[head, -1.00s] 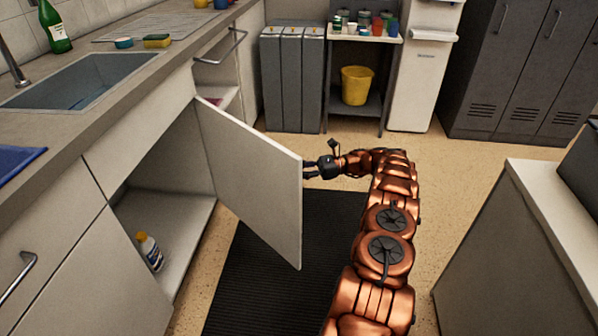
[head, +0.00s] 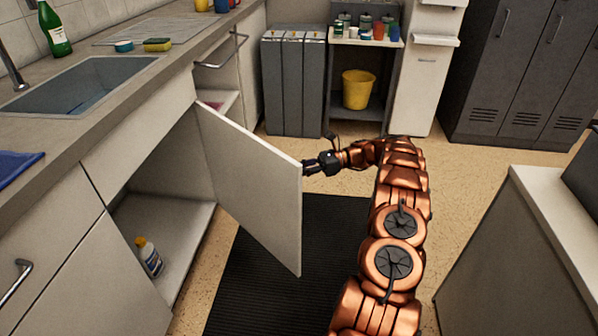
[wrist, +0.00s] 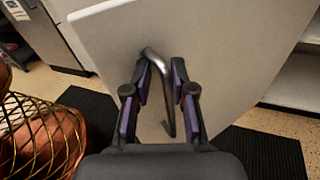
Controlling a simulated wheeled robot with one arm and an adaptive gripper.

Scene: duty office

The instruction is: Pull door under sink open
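The pale door under the sink (head: 250,185) stands swung well out from its cabinet, with its inner face toward the head camera. Its outer face (wrist: 225,50) fills much of the wrist view. A bent metal handle (wrist: 168,100) on that face lies between the two fingers of my gripper (wrist: 161,72). The fingers are apart, with a gap beside the handle; I cannot tell whether either touches it. In the head view my gripper (head: 312,166) is at the door's free edge, its tips partly hidden. The sink (head: 85,85) is above the cabinet.
A white bottle (head: 149,257) stands inside the open cabinet (head: 180,220). A dark mat (head: 290,285) lies on the floor under the door. A pale counter unit (head: 520,250) stands at the right. Grey bins (head: 293,85) and a yellow bucket (head: 357,88) are at the back.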

